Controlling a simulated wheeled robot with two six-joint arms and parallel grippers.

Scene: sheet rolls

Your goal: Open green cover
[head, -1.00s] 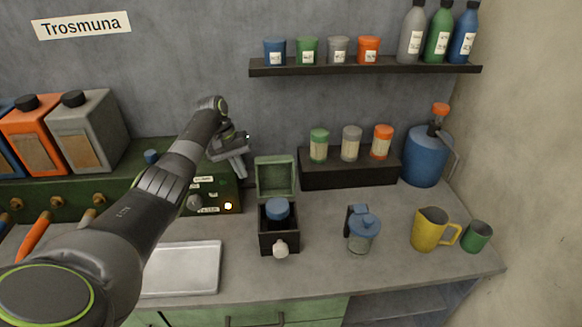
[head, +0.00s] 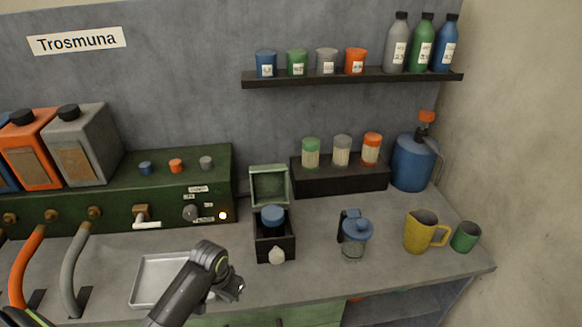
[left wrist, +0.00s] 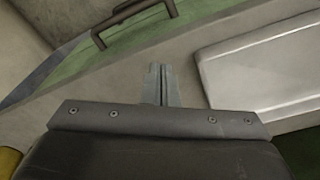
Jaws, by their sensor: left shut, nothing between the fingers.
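A green cover (head: 269,185) stands raised at the back of a small dark box (head: 274,249) on the counter. A blue-topped item (head: 272,216) sits in the box, and a pale knob (head: 277,255) is on its front. My left gripper (head: 236,290) is low at the counter's front edge, in front and to the left of the box, apart from it. In the left wrist view its fingers (left wrist: 158,70) are together and empty, with the counter's edge and a green front below. My right gripper is not in view.
A metal tray (head: 147,278) lies left of my left gripper. A lidded blue jar (head: 354,236), a yellow pitcher (head: 416,234) and a green cup (head: 465,237) stand right of the box. A green machine (head: 110,190) stands behind. A dark handle (left wrist: 133,18) is on the green front.

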